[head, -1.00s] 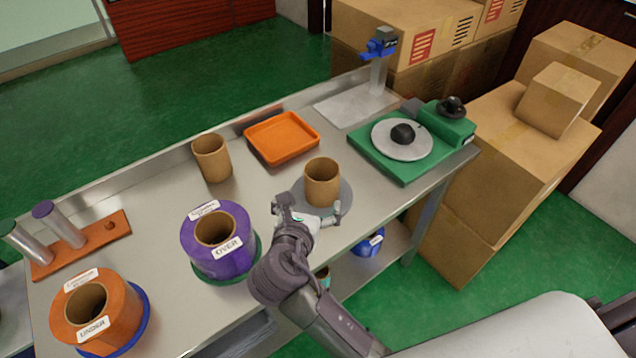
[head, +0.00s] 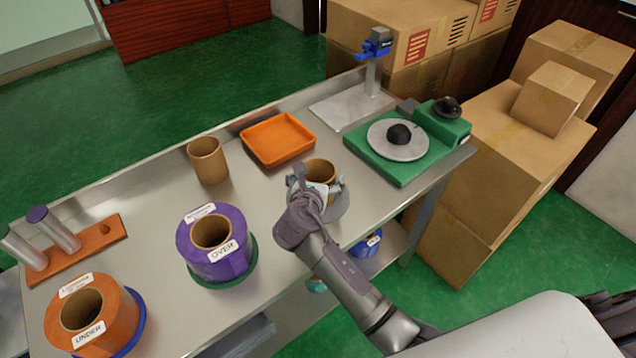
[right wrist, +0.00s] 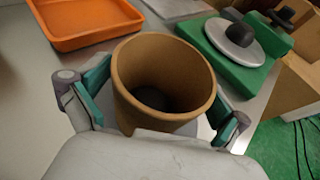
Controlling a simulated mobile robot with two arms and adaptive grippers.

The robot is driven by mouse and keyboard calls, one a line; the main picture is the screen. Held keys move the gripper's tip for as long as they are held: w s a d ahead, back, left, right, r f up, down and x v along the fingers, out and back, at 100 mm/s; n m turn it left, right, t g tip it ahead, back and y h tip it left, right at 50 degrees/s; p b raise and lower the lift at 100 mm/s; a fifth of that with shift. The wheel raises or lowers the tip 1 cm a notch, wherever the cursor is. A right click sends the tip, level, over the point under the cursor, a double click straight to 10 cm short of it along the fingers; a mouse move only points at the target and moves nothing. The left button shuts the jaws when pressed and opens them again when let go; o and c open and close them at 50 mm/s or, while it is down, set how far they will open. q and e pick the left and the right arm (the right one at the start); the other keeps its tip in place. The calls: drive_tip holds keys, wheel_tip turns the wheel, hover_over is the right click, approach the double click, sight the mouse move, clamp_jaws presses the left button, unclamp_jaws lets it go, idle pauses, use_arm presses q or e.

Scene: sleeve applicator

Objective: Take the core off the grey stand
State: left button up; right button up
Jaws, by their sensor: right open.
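The brown cardboard core (head: 320,171) stands upright on the round grey stand (head: 338,208), toward the right half of the table. My right gripper (head: 318,188) is open, with its fingers on either side of the core. In the right wrist view the core (right wrist: 165,75) sits between the two teal-padded fingers, and I look down into its open top. Small gaps seem to show beside the pads; I cannot tell whether either pad touches. My arm hides the core's lower front in the head view. My left gripper is not in view.
A second brown core (head: 208,160) stands to the left. An orange tray (head: 278,138) lies behind. A green machine with a grey disc (head: 398,139) is to the right. A purple roll (head: 215,245) and an orange roll (head: 90,315) stand at the left front.

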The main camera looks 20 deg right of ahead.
drive_tip(key=c, duration=1)
drive_tip(key=shift+o, duration=0.2)
